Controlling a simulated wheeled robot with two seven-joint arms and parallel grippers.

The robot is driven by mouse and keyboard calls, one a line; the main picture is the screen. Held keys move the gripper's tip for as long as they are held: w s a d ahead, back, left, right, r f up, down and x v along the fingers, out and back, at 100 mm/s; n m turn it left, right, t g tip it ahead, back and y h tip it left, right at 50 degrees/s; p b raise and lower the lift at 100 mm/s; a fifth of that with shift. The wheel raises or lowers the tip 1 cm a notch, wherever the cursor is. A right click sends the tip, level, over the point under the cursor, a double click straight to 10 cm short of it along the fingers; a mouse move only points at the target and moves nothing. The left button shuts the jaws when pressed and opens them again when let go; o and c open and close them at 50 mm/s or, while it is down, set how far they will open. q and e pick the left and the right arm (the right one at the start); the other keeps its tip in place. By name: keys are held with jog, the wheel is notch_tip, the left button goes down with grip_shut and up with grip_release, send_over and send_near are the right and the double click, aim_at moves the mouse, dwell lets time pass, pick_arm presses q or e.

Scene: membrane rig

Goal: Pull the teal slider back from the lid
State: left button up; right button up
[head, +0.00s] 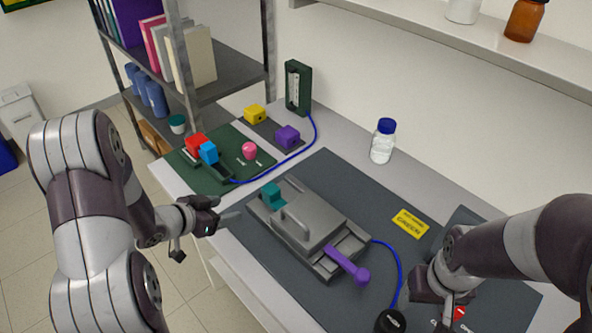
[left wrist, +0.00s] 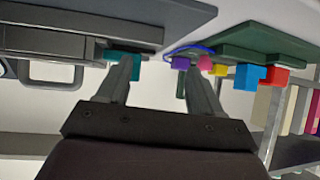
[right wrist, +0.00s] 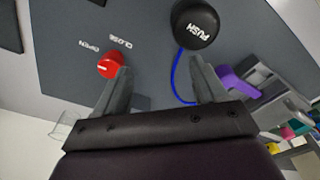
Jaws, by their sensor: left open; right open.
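The teal slider (head: 271,195) sits at the left end of the grey rig, next to the lid (head: 306,222) with its raised handle. The slider also shows in the left wrist view (left wrist: 122,56), just beyond one fingertip. My left gripper (head: 228,214) is open and empty, left of the slider and apart from it in the head view; in the left wrist view one finger overlaps the slider, and contact cannot be told. My right gripper (right wrist: 160,78) is open and empty over the mat at the lower right, near a red knob (right wrist: 110,65) and a black push button (right wrist: 195,22).
A purple lever (head: 350,267) sticks out of the rig's right end. A green board (head: 215,165) with red, blue and pink parts lies at the back left. Blue hoses cross the table.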

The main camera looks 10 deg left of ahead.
aim_at(268, 190)
pick_arm(q)
jog(key=d+r+m+h, duration=0.1)
jog(key=d+r+h, duration=0.2)
jog(key=d+r, duration=0.2)
jog(key=shift+t, duration=0.3)
jog(key=x, duration=0.4)
jog(key=a+p+x, duration=0.1)
jog(key=x, duration=0.1)
jog(key=shift+w+f, duration=0.25)
jog(key=shift+w, duration=0.15)
jog(key=x, duration=0.5)
jog(key=shift+d+p, duration=0.3)
jog(key=shift+p, duration=0.05)
jog(key=shift+w+d+f, duration=0.15)
jog(key=shift+w+f, duration=0.15)
jog(key=shift+w, duration=0.2)
pick_arm(e)
jog(key=shift+s+d+r, duration=0.15)
jog(key=shift+r, duration=0.35)
jog(key=shift+s+d+r, duration=0.1)
jog(key=shift+r, duration=0.35)
pick_arm(q)
jog(key=shift+s, duration=0.1)
jog(key=shift+c, duration=0.3)
